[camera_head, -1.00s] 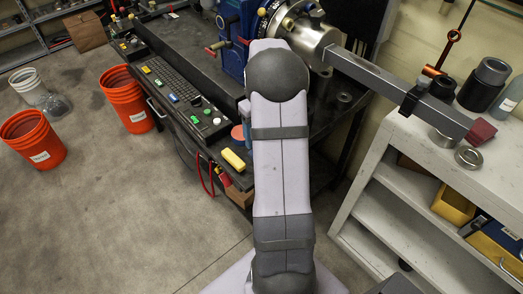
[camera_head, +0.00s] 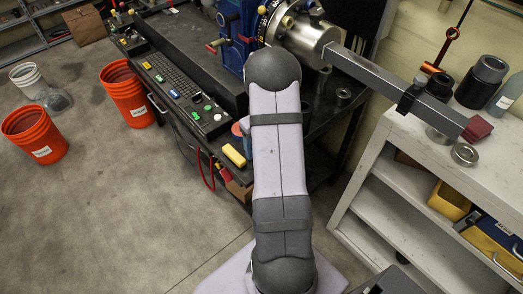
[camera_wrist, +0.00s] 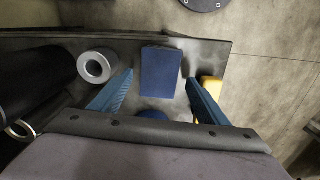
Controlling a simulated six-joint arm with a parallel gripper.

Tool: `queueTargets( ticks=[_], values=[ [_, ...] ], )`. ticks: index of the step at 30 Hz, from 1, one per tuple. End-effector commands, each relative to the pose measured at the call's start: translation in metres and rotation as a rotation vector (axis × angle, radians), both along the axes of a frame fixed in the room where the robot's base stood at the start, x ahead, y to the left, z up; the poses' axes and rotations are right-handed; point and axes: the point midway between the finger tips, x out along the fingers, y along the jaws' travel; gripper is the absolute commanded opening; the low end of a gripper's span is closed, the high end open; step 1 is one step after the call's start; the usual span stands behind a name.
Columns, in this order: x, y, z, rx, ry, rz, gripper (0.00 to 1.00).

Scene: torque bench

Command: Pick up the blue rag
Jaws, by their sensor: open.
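A dark blue flat rectangle (camera_wrist: 161,72), which looks like the rag, lies on the dark bench top in the wrist view. My gripper (camera_wrist: 159,77) is open, with one blue finger to each side of the rectangle in the picture. The gap between the fingers looks empty. Whether the fingers are down at the rag's height cannot be told.
A yellow block (camera_wrist: 211,88) lies right, near the bench edge. A rounded blue thing (camera_wrist: 153,115) sits below the rag. The vise (camera_head: 231,35) and a long steel bar (camera_head: 395,88) are obstacles.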

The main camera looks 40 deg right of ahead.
Motion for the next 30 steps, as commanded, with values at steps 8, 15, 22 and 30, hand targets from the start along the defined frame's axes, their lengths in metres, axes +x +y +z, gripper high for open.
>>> queueTargets(
  ticks=[8, 15, 22, 30],
  values=[
    [0.0, 0.0, -0.005, -0.001, -0.002, 0.0, 0.69],
    [0.0, 0.0, -0.005, -0.001, -0.002, 0.0, 0.25],
    [0.0, -0.001, -0.004, -0.001, -0.002, 0.0, 0.25],
    [0.001, -0.001, 0.013, -0.003, -0.005, 0.0, 0.25]
  ],
)
